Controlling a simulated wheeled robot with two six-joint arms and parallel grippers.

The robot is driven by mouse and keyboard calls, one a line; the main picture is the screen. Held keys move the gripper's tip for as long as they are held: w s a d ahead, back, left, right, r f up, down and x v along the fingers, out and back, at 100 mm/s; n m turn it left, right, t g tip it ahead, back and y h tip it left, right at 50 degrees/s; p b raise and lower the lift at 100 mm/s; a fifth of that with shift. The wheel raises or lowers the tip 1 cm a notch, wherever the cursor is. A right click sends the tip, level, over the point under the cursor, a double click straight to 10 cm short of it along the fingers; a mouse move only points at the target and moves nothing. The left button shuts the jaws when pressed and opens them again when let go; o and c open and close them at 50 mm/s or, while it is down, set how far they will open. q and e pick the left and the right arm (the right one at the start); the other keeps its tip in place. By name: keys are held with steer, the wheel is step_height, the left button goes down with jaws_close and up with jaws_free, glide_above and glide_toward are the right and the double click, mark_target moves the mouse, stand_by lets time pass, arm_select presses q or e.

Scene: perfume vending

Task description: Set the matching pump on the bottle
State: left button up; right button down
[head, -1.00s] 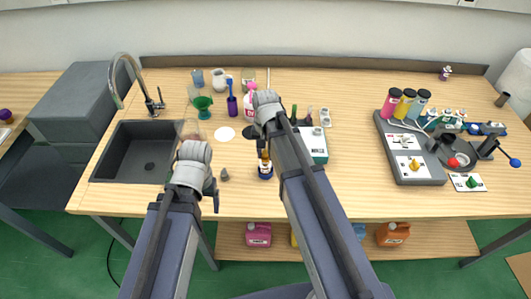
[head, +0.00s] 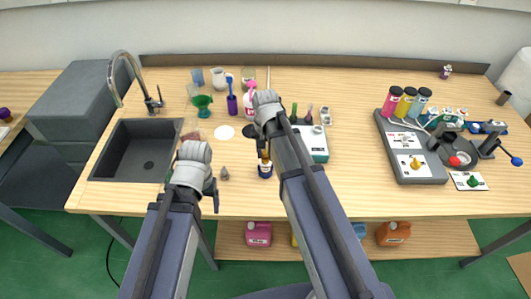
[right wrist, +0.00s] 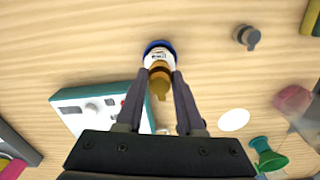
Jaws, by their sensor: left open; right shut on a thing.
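The bottle (head: 265,171), small and dark blue with a pale label, stands upright near the front middle of the table. In the right wrist view the bottle (right wrist: 158,49) shows just beyond my fingertips. My right gripper (right wrist: 161,78) is shut on an amber pump (right wrist: 159,88). The pump overlaps the bottle's top in that view; I cannot tell whether it is seated. In the head view my right arm hides most of this gripper. My left gripper (head: 214,195) is open and empty, left of the bottle. A grey pump (head: 225,174) lies between them, also in the right wrist view (right wrist: 246,37).
A white and teal device (head: 318,146) is close right of the bottle. A sink (head: 133,151) is at left, and a green funnel (head: 203,104) and a purple cup (head: 233,106) are behind. A grey station (head: 411,167) stands at right. The front right table is clear.

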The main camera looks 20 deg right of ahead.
stand_by(0.6)
jaws_free()
stand_by(0.8)
steer(key=shift+r, duration=0.1)
steer(key=shift+r+p, duration=3.65)
steer(key=shift+p, duration=0.1)
steer(key=shift+f, duration=0.15)
